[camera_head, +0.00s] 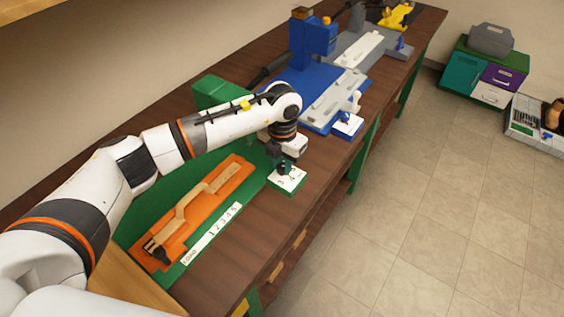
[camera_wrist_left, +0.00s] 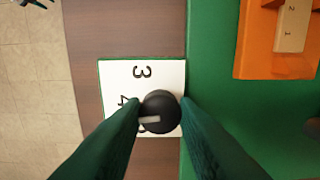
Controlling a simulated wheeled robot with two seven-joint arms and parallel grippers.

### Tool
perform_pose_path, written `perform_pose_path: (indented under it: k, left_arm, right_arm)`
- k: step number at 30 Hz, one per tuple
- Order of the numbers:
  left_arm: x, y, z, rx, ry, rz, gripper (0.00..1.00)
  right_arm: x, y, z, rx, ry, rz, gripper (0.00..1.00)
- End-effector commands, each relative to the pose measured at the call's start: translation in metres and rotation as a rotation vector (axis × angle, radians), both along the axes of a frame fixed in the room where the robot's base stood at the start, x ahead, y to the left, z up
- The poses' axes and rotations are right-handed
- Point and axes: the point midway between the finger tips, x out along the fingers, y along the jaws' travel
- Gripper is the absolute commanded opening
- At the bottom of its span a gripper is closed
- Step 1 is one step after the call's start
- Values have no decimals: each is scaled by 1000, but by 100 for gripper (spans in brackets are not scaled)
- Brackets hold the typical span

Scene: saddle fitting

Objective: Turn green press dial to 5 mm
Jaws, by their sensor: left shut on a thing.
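The green press (camera_head: 214,92) stands on the bench at the left, partly behind my left arm. Its dial plate (camera_head: 287,179) is a white card at the front edge of its green base. In the left wrist view the black dial knob (camera_wrist_left: 161,106) sits on the card, with a white pointer (camera_wrist_left: 149,119) toward the left. The figures 3 and 4 show on the card; the 4 is partly covered, and a further mark below it is mostly hidden. My left gripper (camera_head: 284,167) points down at the dial, its dark green fingers shut on the knob. My right gripper is not in view.
An orange fixture (camera_head: 158,254) holding a wooden piece (camera_head: 190,203) lies on the green base, beside a white strip (camera_head: 211,232) marked LOAD and numbers. A blue press (camera_head: 314,40) with its own dial card (camera_head: 347,124) stands farther along the bench.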

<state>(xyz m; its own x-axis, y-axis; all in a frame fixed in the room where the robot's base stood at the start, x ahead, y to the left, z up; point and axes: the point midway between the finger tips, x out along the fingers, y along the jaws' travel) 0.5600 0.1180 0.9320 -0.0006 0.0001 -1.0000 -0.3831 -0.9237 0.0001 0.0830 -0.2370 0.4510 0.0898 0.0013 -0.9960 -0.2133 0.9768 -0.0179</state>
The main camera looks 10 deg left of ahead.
Motion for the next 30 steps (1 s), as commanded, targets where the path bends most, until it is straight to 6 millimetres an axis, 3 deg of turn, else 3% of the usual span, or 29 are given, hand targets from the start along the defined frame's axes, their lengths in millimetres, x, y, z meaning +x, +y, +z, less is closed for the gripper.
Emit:
perform_pose_path:
  k: [21, 30]
  left_arm:
    - [1, 0, 0, 0, -2, 642, 4]
    - [1, 0, 0, -2, -2, 836, 4]
  right_arm:
    - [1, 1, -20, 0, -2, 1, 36]
    - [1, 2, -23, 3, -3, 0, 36]
